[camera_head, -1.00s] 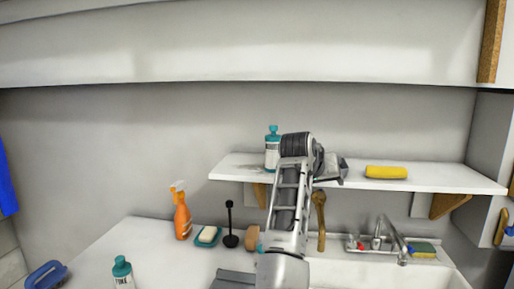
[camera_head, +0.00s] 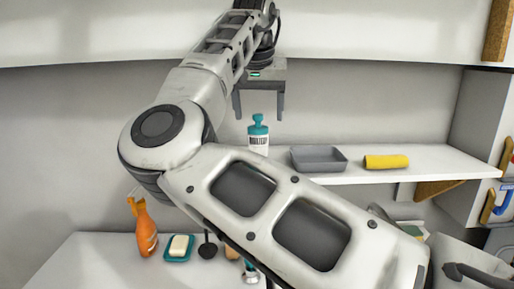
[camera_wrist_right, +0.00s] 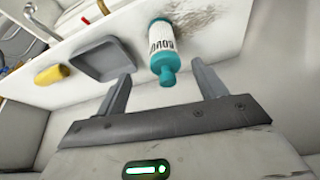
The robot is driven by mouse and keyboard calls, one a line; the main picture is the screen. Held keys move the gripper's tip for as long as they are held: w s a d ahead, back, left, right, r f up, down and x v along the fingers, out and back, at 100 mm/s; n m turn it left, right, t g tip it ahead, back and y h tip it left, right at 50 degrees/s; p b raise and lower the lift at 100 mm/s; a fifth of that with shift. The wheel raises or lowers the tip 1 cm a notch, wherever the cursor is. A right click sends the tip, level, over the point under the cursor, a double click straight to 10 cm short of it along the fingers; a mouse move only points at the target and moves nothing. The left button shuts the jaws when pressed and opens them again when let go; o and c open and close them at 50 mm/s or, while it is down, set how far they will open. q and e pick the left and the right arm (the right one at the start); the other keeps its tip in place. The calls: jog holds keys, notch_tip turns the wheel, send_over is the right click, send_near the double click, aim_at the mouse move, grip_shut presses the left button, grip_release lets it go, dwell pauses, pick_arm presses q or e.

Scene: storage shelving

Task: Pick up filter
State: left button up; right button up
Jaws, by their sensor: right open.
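I cannot tell for sure which thing is the filter. A white bottle with a teal cap (camera_head: 258,142) stands on the white shelf. In the right wrist view the bottle (camera_wrist_right: 161,45) shows beyond and between my fingertips. My right gripper (camera_head: 259,114) hangs above the bottle with its two fingers pointing down, open and empty. It also shows in the right wrist view (camera_wrist_right: 165,76). A grey tray (camera_head: 318,158) lies on the shelf to the right of the bottle. My left gripper is not in view.
A yellow roll (camera_head: 386,161) lies on the shelf right of the tray. The counter below holds an orange spray bottle (camera_head: 146,230) and a soap in a teal dish (camera_head: 178,247). My right arm hides part of the counter and shelf front.

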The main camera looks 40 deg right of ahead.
aim_at(258, 129)
jog(key=x, duration=0.8)
jog(key=shift+w+a+f, duration=0.1)
jog(key=shift+w+f, duration=0.05)
jog(key=shift+w, duration=0.15)
jog(key=c, duration=1.1)
